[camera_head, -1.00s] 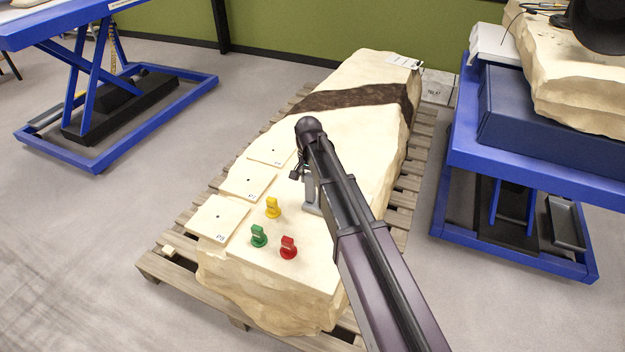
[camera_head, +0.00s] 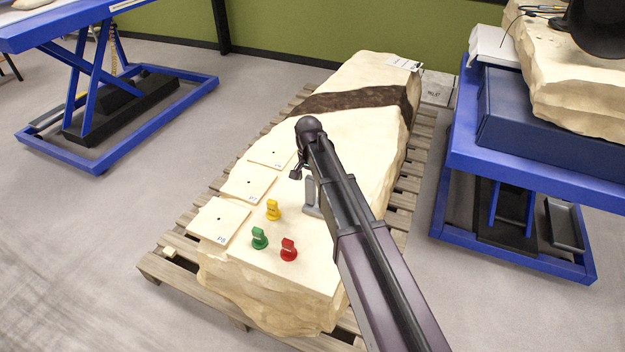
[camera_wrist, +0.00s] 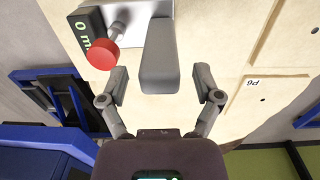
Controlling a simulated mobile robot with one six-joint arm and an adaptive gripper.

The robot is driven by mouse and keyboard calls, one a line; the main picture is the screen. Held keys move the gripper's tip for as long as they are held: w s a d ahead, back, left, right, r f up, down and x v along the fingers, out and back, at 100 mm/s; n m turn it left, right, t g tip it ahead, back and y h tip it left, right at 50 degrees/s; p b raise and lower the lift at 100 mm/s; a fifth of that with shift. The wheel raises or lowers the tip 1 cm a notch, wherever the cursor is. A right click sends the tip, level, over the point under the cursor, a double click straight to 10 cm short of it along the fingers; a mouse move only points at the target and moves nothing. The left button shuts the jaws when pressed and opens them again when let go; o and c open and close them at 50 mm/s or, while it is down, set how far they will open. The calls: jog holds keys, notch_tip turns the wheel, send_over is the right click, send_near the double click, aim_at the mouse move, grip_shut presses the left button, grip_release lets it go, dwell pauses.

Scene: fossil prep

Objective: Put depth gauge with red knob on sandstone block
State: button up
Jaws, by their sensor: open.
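The depth gauge shows in the wrist view with a red round knob (camera_wrist: 103,54), a dark display reading "0 m" and a thick grey handle (camera_wrist: 159,50). It stands on the pale top of a big stone block (camera_head: 355,140) with a dark band across it. In the head view only its grey part (camera_head: 311,195) shows beside my arm. My gripper (camera_wrist: 161,76) is open, one finger on each side of the grey handle, with gaps to both. In the head view my arm hides most of the gripper and gauge.
Yellow (camera_head: 273,209), green (camera_head: 259,238) and red (camera_head: 288,249) knobbed pieces stand near the gauge. Three pale tiles (camera_head: 218,220) lie along the block's left edge. A wooden pallet (camera_head: 175,262) is under the block. Blue lift tables stand left and right; the right one (camera_head: 540,170) bears another stone (camera_head: 575,95).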

notch_tip(320, 180, up, 11)
jog(key=p, duration=1)
jog(key=shift+a, duration=0.15)
jog(key=shift+f, duration=0.1)
dwell(0.5)
jog(key=s+d+n, duration=0.4)
jog(key=s+d, duration=1.5)
jog(key=d, duration=0.1)
